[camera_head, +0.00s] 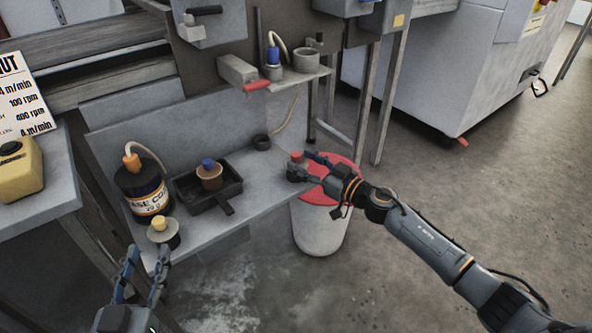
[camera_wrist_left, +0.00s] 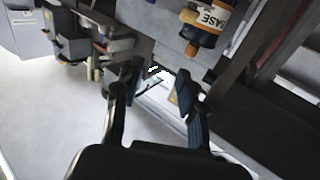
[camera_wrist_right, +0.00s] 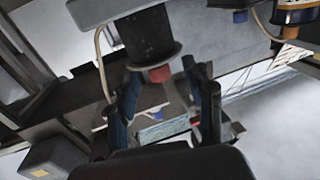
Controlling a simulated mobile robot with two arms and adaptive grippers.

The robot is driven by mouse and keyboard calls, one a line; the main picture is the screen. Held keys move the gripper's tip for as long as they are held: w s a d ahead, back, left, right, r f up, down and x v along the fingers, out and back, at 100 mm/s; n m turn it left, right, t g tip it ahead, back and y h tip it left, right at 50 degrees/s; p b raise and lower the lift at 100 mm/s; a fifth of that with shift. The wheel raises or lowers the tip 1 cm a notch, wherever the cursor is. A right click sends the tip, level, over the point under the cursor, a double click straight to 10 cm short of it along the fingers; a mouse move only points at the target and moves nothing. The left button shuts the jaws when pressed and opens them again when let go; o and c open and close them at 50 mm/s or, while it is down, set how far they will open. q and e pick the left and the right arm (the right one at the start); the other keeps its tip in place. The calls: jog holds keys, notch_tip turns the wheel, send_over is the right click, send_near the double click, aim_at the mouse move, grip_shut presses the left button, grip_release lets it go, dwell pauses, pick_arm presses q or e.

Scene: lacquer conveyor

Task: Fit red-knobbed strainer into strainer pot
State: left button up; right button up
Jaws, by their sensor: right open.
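The red-knobbed strainer (camera_head: 296,157) is at the right end of the lower shelf. In the right wrist view its red knob (camera_wrist_right: 160,74) and dark round body show just beyond my fingertips. My right gripper (camera_head: 311,167) is open beside it, with no hold visible. Its fingers partly hide the strainer's body in the head view. A small dark pot (camera_head: 262,142) stands at the shelf's back, and a grey pot (camera_head: 305,60) is on the upper shelf. I cannot tell which is the strainer pot. My left gripper (camera_head: 145,264) is open and empty near the shelf's front left.
A base coat bottle (camera_head: 146,190), a yellow-knobbed piece (camera_head: 160,228) and a dark tray (camera_head: 193,206) holding a blue-knobbed piece (camera_head: 209,173) stand on the left.

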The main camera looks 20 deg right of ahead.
aim_at(300, 159)
jog(key=x, duration=0.3)
jog(key=shift+w+a+b, duration=0.1)
jog(key=shift+w+b, duration=0.2)
jog(key=shift+b, duration=0.1)
pick_arm(q)
jog(key=r+t, duration=0.2)
jog(key=r, duration=0.1)
jog(key=r+t+h, duration=0.1)
jog(key=r, duration=0.1)
jog(key=shift+s+d, duration=0.25)
jog(key=shift+d, duration=0.05)
pick_arm(e)
jog(key=shift+r, duration=0.1)
grip_shut()
